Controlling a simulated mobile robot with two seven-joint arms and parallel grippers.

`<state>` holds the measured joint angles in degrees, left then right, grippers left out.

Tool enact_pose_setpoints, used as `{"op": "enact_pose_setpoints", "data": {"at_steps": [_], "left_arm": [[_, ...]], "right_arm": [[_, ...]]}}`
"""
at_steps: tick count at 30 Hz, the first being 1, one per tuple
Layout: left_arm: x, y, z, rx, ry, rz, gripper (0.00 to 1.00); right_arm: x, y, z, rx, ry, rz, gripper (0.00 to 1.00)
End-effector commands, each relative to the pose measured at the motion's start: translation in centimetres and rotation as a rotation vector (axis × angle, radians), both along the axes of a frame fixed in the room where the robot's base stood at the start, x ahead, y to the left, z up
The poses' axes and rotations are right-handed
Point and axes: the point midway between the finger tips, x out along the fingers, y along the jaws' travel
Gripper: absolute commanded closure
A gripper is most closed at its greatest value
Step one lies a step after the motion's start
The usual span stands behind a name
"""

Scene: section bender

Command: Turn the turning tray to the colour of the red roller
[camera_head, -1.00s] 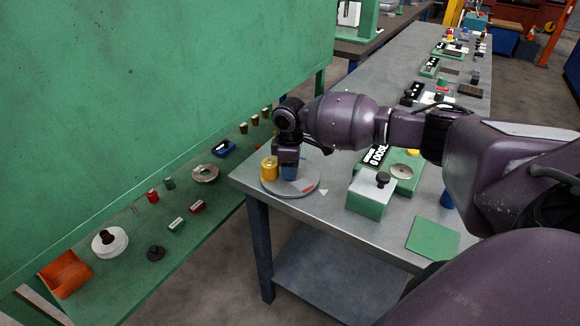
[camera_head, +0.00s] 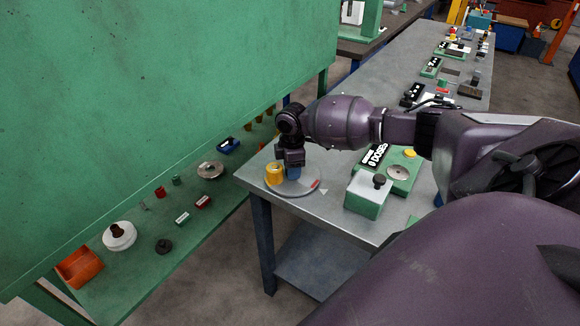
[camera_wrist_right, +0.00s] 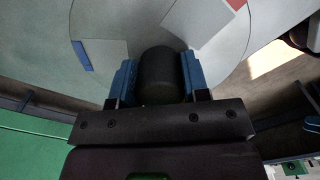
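The turning tray (camera_head: 292,191) is a grey disc at the near left corner of the table, with a red mark (camera_head: 315,184) on its right rim. In the right wrist view the tray (camera_wrist_right: 225,60) shows a blue mark (camera_wrist_right: 82,55) and part of a red one at the top. My right gripper (camera_head: 293,173) is over the tray, its blue fingers closed about the black knob (camera_wrist_right: 160,75). A yellow cylinder (camera_head: 274,175) stands at the tray's left side. A small red cylinder (camera_head: 160,192), perhaps the red roller, stands on the green shelf. My left gripper is out of view.
A white pointer (camera_head: 323,191) lies on the table (camera_head: 262,165) right of the tray. A green box with a black knob (camera_head: 366,194) and a green dose counter unit (camera_head: 400,172) stand further right. The green shelf (camera_head: 140,272) holds several small parts and an orange bin (camera_head: 80,267).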

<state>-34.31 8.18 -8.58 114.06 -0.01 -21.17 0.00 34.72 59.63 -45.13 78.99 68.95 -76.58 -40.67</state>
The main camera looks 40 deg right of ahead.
Motion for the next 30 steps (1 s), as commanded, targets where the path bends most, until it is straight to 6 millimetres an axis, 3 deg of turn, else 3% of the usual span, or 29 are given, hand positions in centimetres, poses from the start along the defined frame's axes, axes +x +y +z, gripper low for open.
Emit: {"op": "enact_pose_setpoints", "data": {"at_steps": [1, 4, 5, 16, 30], "left_arm": [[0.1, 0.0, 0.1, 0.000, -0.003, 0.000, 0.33], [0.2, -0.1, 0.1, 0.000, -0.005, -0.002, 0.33], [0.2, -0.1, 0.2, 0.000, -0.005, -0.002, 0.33], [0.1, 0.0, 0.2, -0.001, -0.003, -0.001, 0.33], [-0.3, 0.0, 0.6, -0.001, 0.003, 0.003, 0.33]], "right_arm": [[0.0, 0.0, 0.0, 0.000, 0.000, 0.000, 0.50], [0.0, 0.0, 0.0, 0.000, 0.000, 0.000, 0.34], [0.0, 0.0, 0.0, 0.000, 0.000, 0.000, 0.33], [0.0, 0.0, 0.7, 0.000, -0.001, 0.000, 0.33], [0.0, 0.0, 8.5, -0.001, -0.003, 0.001, 0.33]]}}
